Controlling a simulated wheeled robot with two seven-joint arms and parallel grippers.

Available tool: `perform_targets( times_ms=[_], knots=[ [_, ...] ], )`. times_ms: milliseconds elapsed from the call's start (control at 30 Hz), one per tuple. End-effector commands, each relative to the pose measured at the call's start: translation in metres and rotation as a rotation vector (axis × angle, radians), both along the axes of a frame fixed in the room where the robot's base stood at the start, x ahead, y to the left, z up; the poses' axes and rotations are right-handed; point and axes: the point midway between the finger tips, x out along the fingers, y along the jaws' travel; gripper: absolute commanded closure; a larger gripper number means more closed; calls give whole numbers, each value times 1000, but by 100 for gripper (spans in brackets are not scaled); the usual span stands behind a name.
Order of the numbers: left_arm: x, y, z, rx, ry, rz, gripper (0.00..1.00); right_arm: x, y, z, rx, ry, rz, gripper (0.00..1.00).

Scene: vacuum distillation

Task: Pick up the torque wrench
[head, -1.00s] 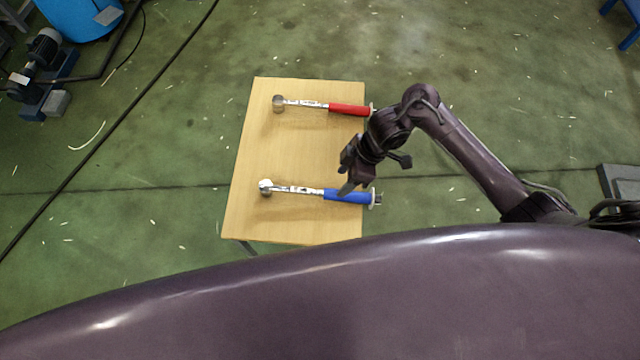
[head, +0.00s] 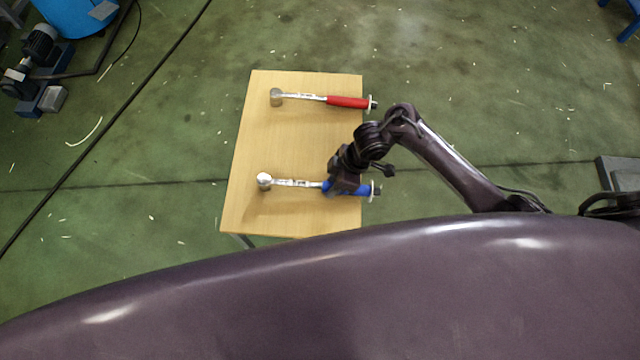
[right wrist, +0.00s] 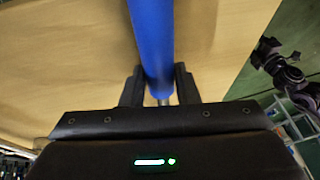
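A torque wrench with a blue handle (head: 361,189) and a silver shaft and round head lies across the near part of the wooden table. A second wrench with a red handle (head: 347,102) lies at the far part. My right gripper (head: 343,187) is over the blue handle and hides part of it. In the right wrist view the blue handle (right wrist: 152,35) runs between the two fingers of my right gripper (right wrist: 160,84), which sit close against its sides. Whether the wrench is clear of the tabletop I cannot tell. My left gripper is not in view.
The wooden table (head: 300,140) is small, with bare wood between the two wrenches. Green floor surrounds it. A dark cable crosses the floor at left, near a pump (head: 40,45) and a blue drum (head: 80,15).

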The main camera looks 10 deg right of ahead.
Motion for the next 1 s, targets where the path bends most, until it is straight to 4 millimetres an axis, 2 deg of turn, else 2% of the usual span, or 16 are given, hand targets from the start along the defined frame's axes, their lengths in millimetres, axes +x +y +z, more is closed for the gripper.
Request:
perform_targets(
  times_ms=[33,167,667,867,1000],
  knots=[
    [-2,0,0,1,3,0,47,0,0,0,0,-1,0,82],
    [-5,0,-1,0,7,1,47,0,0,0,0,-1,0,99],
    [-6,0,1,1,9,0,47,2,1,9,5,-6,-1,100],
    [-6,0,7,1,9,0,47,3,1,32,4,-8,0,100],
    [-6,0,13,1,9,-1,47,3,0,62,4,-10,2,100]
  ],
)
